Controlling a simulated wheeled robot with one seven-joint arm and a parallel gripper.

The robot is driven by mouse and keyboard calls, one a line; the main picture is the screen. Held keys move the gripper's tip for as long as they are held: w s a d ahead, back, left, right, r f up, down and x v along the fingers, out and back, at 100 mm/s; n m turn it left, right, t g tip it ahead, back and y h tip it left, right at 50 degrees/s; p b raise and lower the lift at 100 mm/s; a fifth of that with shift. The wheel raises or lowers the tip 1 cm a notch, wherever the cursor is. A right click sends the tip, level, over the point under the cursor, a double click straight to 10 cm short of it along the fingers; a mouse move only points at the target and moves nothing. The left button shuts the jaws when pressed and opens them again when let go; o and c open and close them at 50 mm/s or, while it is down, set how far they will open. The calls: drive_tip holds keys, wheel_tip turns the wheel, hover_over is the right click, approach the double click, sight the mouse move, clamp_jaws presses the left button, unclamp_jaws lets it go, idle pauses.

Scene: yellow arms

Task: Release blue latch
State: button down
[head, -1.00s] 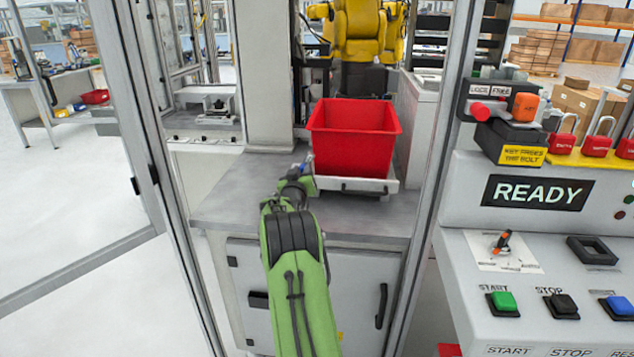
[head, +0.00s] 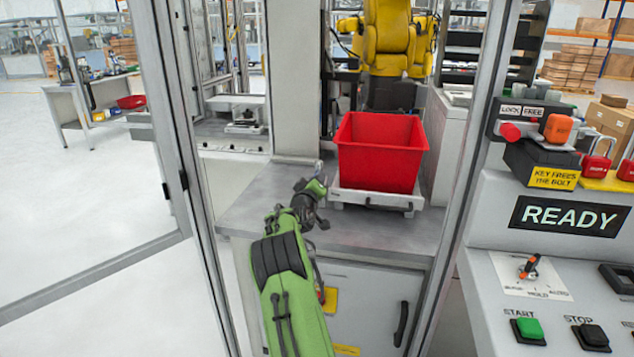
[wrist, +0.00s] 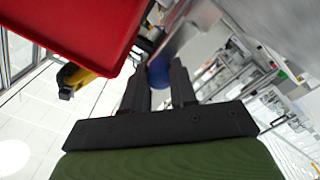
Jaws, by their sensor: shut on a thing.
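The blue latch (wrist: 159,74) shows as a rounded blue shape between my two dark fingers in the wrist view. My gripper (wrist: 160,84) is shut on it; the fingers lie along its left and right sides. In the head view my gripper (head: 320,186) is at the end of my green arm, just left of the red bin's tray and over the grey bench top. The latch is hidden there behind the gripper and wrist. How the latch is set cannot be told.
The red bin (head: 380,155) sits on a pale tray (head: 375,199) with a dark handle, right of my gripper. A yellow robot arm (head: 388,40) stands behind it. Grey door posts flank the opening. A control panel (head: 540,290) reading READY stands at right.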

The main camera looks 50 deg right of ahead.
drive_tip(key=shift+f, duration=0.1)
drive_tip(key=c, duration=0.9)
unclamp_jaws()
drive_tip(key=shift+a, duration=0.1)
drive_tip(key=v, duration=1.5)
drive_tip(key=shift+a+b, duration=0.3)
drive_tip(key=shift+b, duration=0.15)
drive_tip(key=shift+s, duration=0.1)
